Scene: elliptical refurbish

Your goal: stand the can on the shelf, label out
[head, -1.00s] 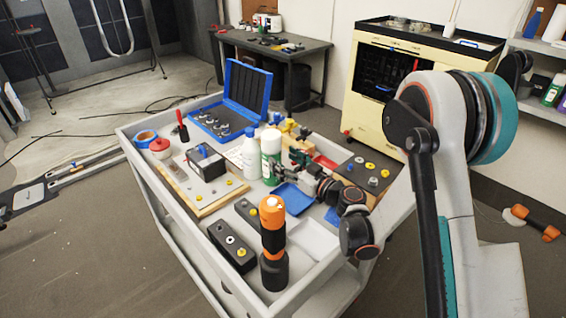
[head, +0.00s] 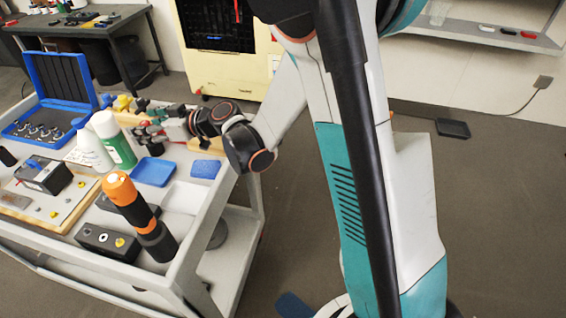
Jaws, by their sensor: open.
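The can (head: 116,144), green and white with a white cap, stands on the cart beside a white bottle (head: 90,150). Green and white print on its side faces the camera. My gripper (head: 140,131) is open just right of the can. Its fingers partly overlap other coloured things, so I cannot tell whether they touch the can. A grey wall shelf (head: 480,36) shows at the upper right; only part of it is in view.
The cart (head: 186,274) also bears an orange-black flashlight (head: 138,214), a blue tray (head: 153,172), a black box (head: 108,241) and an open blue case (head: 62,75). Small red and black things lie on the shelf. Open floor (head: 490,190) lies right of my arm.

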